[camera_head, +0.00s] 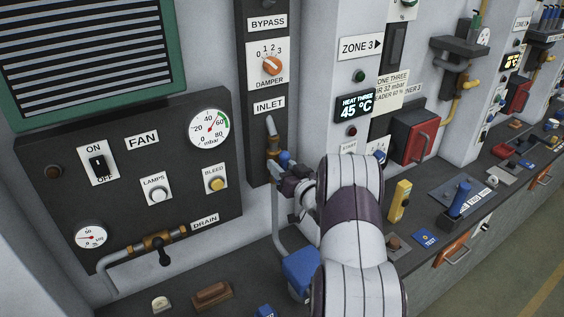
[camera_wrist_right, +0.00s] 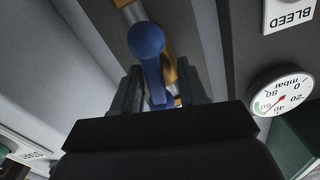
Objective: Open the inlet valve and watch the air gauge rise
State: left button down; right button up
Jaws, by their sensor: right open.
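The inlet valve (camera_head: 273,145) is a brass fitting on a grey pipe below the INLET label, with a blue handle (camera_head: 284,158). In the right wrist view the blue handle (camera_wrist_right: 147,42) reaches down between my right gripper's fingers (camera_wrist_right: 158,72), in front of the brass body. My right gripper (camera_head: 286,172) is open around the handle; whether a finger touches it is unclear. The round mbar gauge (camera_head: 209,128) on the fan panel has a red needle at an upper-right slant. The gauge also shows upside down in the right wrist view (camera_wrist_right: 281,92). My left gripper is out of view.
The DAMPER dial (camera_head: 272,65) is above the valve. The fan panel (camera_head: 120,190), with a DRAIN valve (camera_head: 158,243), is to the left. A red box (camera_head: 412,136) juts out to the right. The bench below holds several small items.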

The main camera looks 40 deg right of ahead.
jog(key=shift+d+f, duration=0.1)
jog(key=shift+d, duration=0.15)
jog(key=shift+a, duration=0.1)
grip_shut()
jog(key=shift+f+b, duration=0.15)
jog(key=shift+b, duration=0.25)
jog(key=n+b, duration=0.2)
jog(key=b, duration=0.1)
jog(key=shift+f, duration=0.15)
jog(key=shift+n, duration=0.3)
jog(key=shift+r, duration=0.35)
grip_release()
